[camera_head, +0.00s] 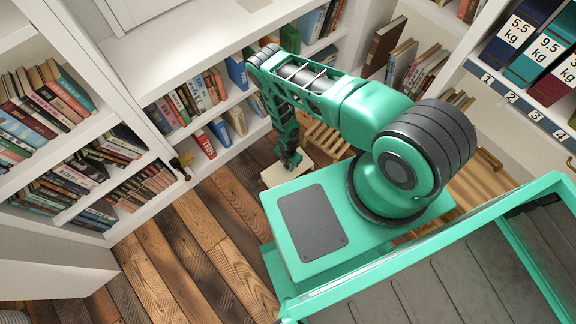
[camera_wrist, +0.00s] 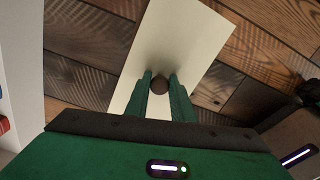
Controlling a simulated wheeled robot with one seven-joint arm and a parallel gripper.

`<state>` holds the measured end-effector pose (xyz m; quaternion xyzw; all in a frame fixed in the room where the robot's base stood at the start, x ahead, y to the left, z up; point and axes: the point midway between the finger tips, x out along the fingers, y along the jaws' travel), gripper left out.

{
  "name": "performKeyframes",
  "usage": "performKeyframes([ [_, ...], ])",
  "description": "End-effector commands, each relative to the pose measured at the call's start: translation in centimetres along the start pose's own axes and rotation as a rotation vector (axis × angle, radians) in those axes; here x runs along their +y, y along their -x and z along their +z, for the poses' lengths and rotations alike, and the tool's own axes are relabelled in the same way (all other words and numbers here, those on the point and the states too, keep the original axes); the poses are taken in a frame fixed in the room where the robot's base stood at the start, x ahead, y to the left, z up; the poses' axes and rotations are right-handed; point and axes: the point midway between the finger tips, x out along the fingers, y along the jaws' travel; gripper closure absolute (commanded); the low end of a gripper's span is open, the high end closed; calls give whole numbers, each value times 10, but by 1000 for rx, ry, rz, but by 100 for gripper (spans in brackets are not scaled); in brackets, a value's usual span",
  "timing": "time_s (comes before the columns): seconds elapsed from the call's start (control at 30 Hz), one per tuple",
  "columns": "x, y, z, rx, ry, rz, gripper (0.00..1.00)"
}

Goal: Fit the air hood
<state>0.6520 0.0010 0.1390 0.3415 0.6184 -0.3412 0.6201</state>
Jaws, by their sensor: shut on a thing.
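A flat cream panel (camera_wrist: 187,40) with a round dark brown knob (camera_wrist: 160,84) fills the middle of the wrist view; it may be the air hood. My gripper (camera_wrist: 160,78) has its two green fingers on either side of the knob and is shut on it. In the head view my gripper (camera_head: 291,162) points down onto the panel (camera_head: 274,176), over the plank floor between the shelves and my base. My arm and base hide part of the panel there. I cannot tell how high it is above the floor.
White bookshelves (camera_head: 138,235) stand at the left and back, full of books. A small brass and dark fitting (camera_head: 181,166) is at the left shelf's corner. The plank floor (camera_head: 190,240) at the left is clear. Numbered weight-labelled binders (camera_head: 517,35) stand at the upper right.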

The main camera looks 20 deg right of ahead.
Motion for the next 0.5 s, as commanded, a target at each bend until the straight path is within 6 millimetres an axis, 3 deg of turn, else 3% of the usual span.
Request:
performKeyframes([
  [0.1, 0, 0, 0, 0, 0, 0, 100],
  [0.13, 0, 0, 0, 0, 0, 0, 76],
  [0.2, 0, 0, 0, 0, 0, 0, 59],
  [0.5, 0, 0, 0, 0, 0, 0, 56],
])
